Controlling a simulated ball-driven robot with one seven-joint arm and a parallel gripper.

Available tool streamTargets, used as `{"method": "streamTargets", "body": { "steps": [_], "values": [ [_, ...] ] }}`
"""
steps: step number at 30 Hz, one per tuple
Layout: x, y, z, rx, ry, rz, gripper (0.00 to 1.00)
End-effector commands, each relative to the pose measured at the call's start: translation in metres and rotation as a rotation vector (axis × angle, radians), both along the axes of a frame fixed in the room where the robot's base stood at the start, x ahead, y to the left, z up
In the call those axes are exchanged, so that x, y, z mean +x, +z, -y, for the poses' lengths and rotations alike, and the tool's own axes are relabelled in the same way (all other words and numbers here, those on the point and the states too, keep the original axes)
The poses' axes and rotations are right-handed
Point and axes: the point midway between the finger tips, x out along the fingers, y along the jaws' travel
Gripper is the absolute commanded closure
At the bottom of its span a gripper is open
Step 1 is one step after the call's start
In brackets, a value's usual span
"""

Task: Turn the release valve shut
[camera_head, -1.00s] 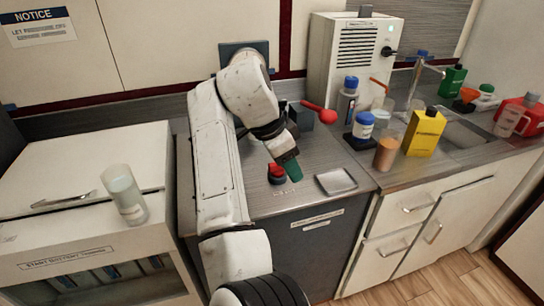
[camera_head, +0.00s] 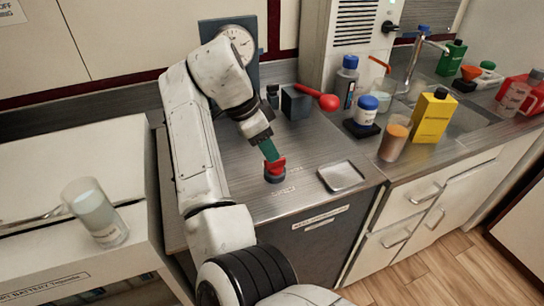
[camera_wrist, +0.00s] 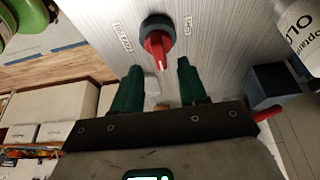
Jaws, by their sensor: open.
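The valve (camera_head: 275,171) is a red handle on a round dark base, standing on the grey metal counter. In the wrist view the valve (camera_wrist: 156,42) sits between two small labels, too blurred to read. Its red handle points toward the gap between my fingers. My gripper (camera_head: 268,149) has green fingers and is at the valve's upper left in the head view, overlapping its top edge. In the wrist view my gripper (camera_wrist: 158,83) is open and empty, one finger to each side of the handle's line. I cannot tell whether a finger touches the handle.
A dark box (camera_head: 296,102) with a red ball-ended lever (camera_head: 328,102) stands behind. A metal tray (camera_head: 341,176) lies right of the valve. A white jar (camera_head: 365,110), a cup (camera_head: 394,138) and a yellow bottle (camera_head: 433,116) stand farther right. A glass jar (camera_head: 95,212) is at left.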

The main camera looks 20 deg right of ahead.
Motion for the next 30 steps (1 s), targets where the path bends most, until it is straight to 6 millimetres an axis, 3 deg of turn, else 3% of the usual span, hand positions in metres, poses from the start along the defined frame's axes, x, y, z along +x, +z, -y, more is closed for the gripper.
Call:
{"method": "streamTargets", "body": {
  "steps": [9, 20, 30],
  "values": [
    [0.0, -0.034, 0.014, 0.001, 0.0, 0.001, 0.57],
    [0.0, -0.038, 0.016, 0.001, 0.001, 0.002, 0.57],
    [0.0, -0.038, 0.016, 0.001, 0.001, 0.002, 0.9]
  ]
}}
